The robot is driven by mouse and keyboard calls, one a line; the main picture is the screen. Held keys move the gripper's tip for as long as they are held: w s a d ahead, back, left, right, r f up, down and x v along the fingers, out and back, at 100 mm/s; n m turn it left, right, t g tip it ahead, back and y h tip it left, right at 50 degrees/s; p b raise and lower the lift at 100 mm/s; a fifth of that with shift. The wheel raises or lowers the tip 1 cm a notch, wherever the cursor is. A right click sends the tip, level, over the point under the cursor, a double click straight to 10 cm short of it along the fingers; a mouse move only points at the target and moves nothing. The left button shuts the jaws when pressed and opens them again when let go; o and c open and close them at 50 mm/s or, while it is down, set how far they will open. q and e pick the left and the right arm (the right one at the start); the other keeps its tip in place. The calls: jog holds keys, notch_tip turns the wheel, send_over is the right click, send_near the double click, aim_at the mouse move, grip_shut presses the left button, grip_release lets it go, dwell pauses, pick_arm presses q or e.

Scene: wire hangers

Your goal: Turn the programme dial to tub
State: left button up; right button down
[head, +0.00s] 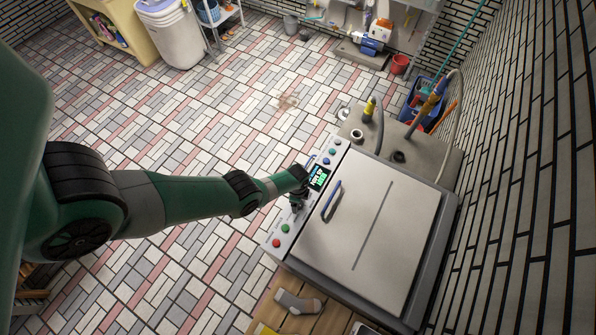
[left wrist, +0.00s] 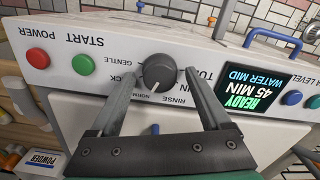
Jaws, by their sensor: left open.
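The programme dial (left wrist: 160,72) is a round dark grey knob on the white control panel (left wrist: 205,50), seen upside down in the left wrist view. Its pale mark seems to point toward the picture's bottom, near NORMAL; the exact setting is hard to read. Labels around it include GENTLE, NORMAL and RINSE; TUB is partly covered by a finger. My left gripper (left wrist: 161,76) is open, its fingers on either side of the dial; contact cannot be told. In the head view my left gripper (head: 298,196) is at the panel and hides the dial. My right gripper is not in view.
The display (left wrist: 255,92) reads READY, 45 MIN, WATER MID, close beside one finger. Red (left wrist: 37,58) and green (left wrist: 83,64) buttons and a blue button (left wrist: 292,98) flank the dial. The washer's lid (head: 390,215) is shut, with a blue handle (head: 332,200).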

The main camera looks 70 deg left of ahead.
pick_arm(q)
grip_shut()
jog(key=shift+n, duration=0.4)
jog(key=n, duration=0.5)
jog(key=shift+n, duration=0.3)
jog(key=n, duration=1.1)
jog(key=shift+n, duration=0.4)
jog(key=n, duration=0.5)
jog(key=shift+n, duration=0.4)
